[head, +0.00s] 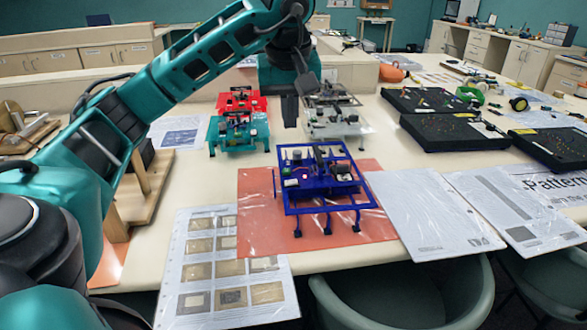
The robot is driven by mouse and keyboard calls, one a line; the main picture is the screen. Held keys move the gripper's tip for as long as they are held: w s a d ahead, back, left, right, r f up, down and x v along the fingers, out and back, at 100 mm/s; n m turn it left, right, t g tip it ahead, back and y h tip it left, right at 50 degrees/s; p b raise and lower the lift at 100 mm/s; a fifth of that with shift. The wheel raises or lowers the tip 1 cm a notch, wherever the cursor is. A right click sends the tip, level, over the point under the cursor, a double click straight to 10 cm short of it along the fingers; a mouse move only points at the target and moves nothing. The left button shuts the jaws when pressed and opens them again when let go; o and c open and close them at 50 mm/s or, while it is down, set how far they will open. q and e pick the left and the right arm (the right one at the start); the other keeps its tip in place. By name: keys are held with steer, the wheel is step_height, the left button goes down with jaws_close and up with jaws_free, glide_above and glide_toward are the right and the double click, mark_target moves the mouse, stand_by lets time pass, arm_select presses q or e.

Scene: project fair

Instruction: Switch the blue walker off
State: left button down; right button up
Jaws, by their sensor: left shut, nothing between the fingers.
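The blue walker (325,205) stands upright on an orange sheet (255,225) near the table's front edge. It has an open blue frame with thin legs. Small parts sit on its top, and a small red light shows at its left side. A switch cannot be made out clearly. My left gripper (290,112) hangs fingers down above and behind the walker, apart from it. It is shut and empty. My right gripper is not in view.
Red (241,100), teal (238,135) and grey (340,125) walkers stand behind. Black boards (455,132) lie at the right. Printed sheets (225,265) lie on both sides of the orange sheet. A green chair (400,297) stands at the front edge. A wooden stand (140,190) is at the left.

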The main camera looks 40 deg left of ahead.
arm_select(q)
steer(key=shift+f, duration=0.1)
steer(key=b, duration=0.2)
glide_toward(294, 180)
steer(key=x, duration=0.5)
steer(key=shift+w+a+f, duration=0.1)
steer(key=shift+a, duration=0.2)
steer(key=shift+w+d+f, duration=0.1)
steer(key=shift+f, duration=0.55)
